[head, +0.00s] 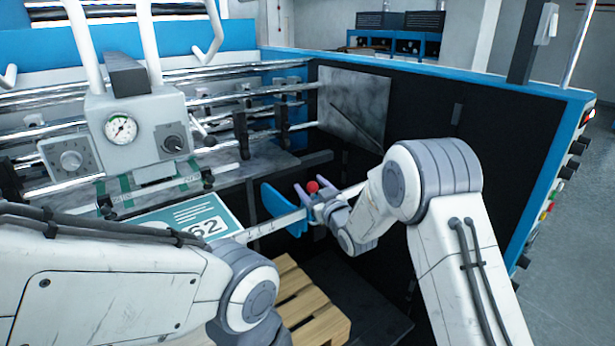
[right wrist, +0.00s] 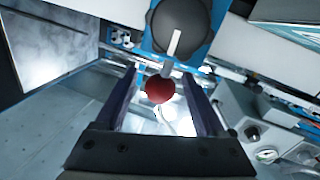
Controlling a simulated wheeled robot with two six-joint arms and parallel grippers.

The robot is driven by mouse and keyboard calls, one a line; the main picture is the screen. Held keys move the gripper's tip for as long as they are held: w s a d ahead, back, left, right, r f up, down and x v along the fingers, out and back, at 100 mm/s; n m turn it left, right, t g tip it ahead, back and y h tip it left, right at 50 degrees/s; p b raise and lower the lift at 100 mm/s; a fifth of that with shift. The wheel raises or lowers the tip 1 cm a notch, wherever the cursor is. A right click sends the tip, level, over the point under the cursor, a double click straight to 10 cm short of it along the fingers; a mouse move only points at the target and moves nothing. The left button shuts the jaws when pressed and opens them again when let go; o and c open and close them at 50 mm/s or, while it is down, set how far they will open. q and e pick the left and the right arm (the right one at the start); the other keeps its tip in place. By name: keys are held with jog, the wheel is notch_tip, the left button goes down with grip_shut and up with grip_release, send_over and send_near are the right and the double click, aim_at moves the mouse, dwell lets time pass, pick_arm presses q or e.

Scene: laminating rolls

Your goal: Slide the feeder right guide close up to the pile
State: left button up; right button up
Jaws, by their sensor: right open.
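The feeder right guide is a blue plate (head: 283,208) with a red ball knob (head: 312,187), on a pale bar with scale marks. The pile (head: 195,215), topped by a teal and white sheet marked 62, lies left of the guide, with a gap between them. My right gripper (head: 318,196) is open at the red knob. In the right wrist view the red knob (right wrist: 160,89) shows between the two spread fingers of the gripper (right wrist: 163,90); contact is not clear. My left arm crosses the lower left; its gripper is not visible.
A wooden pallet (head: 312,305) lies low below the bar. A grey box with a dial gauge (head: 140,130) stands over the pile's far side. The black side wall with a blue rim (head: 520,85) bounds the right. Metal rods run behind the guide.

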jog(key=shift+p+x, duration=0.3)
jog(key=shift+x, duration=0.85)
grip_shut()
dwell(0.6)
